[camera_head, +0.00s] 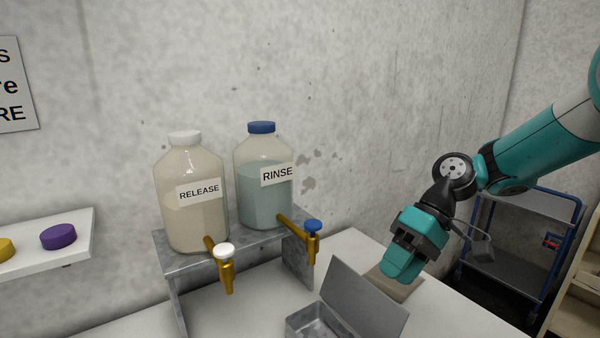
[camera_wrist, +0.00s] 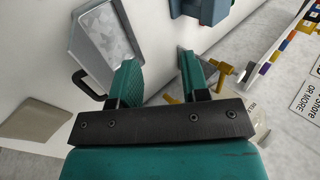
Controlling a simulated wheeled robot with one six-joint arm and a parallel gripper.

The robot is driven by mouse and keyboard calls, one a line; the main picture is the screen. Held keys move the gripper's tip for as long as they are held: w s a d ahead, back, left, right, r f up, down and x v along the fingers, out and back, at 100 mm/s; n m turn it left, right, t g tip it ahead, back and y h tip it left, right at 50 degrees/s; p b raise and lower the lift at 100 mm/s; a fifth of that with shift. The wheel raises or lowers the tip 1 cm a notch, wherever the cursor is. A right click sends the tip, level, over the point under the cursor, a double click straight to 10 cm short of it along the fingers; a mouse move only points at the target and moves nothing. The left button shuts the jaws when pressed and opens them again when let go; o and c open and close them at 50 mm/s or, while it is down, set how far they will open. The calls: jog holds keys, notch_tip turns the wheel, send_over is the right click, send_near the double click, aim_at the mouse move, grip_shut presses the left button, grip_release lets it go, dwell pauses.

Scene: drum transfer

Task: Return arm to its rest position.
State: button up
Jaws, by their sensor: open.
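My gripper (camera_head: 403,264) hangs at the end of my teal arm on the right of the head view, above the right part of the white table, pointing down. In the wrist view its two teal fingers (camera_wrist: 160,76) stand apart with only white surface between them, so it is open and empty. In the head view it is to the right of the grey metal box (camera_head: 362,302), whose lid stands raised. A flat beige-grey pad (camera_head: 396,284) lies on the table behind and below it. I cannot tell its exact height above the table.
The RELEASE bottle (camera_head: 190,205) and RINSE bottle (camera_head: 264,190) stand on a metal stand (camera_head: 172,262) with brass taps jutting forward. A white shelf (camera_head: 75,228) with caps is at left. A blue-framed cart (camera_head: 510,240) stands at right.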

jog(key=s+a+r+t+h+b, duration=0.1)
jog(key=s+t+h+b, duration=0.1)
jog(key=s, duration=1.8)
jog(key=shift+s+a+t+h+b, duration=0.2)
jog(key=shift+t+h+b, duration=0.1)
jog(key=shift+t+b, duration=0.7)
jog(key=shift+d, duration=0.1)
